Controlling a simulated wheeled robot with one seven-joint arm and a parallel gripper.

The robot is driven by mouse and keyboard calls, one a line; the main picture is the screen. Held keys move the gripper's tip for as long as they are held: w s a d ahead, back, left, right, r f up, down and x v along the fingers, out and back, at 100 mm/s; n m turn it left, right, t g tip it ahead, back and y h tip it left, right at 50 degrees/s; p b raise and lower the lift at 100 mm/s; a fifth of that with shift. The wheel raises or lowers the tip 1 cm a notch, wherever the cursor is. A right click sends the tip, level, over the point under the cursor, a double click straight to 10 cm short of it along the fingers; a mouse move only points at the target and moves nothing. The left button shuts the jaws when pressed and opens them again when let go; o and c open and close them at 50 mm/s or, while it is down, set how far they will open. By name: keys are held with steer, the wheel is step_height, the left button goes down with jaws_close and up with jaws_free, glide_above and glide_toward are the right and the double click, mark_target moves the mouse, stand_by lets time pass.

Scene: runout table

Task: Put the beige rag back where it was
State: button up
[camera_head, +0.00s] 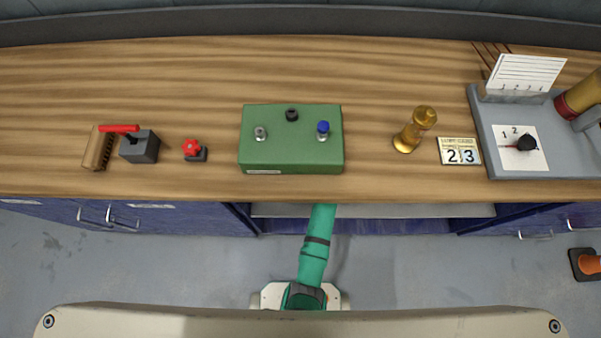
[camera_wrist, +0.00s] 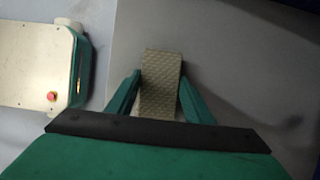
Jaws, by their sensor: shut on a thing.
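The beige rag (camera_wrist: 161,64) shows in the wrist view as a narrow strip with a quilted texture. My gripper (camera_wrist: 159,80) is shut on it, with one green finger along each side. The rag's far end sticks out past the fingertips over a plain grey surface (camera_wrist: 225,60); I cannot tell whether it touches that surface. In the head view my arm reaches under the front edge of the wooden table (camera_head: 400,62), at the open shelf (camera_head: 405,211). The gripper and the rag are hidden there by the tabletop.
Blue cabinets (camera_head: 190,218) flank the shelf.

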steer(key=shift+f, duration=0.4)
steer(key=o, duration=1)
steer(key=shift+f, duration=0.1)
steer(key=shift+s+f, duration=0.1)
steer(key=shift+s, duration=0.2)
steer(key=v, duration=0.6)
steer(key=shift+w, duration=0.25)
steer(key=d, duration=1.1)
steer(key=shift+d, duration=0.4)
steer(key=shift+w, duration=0.1)
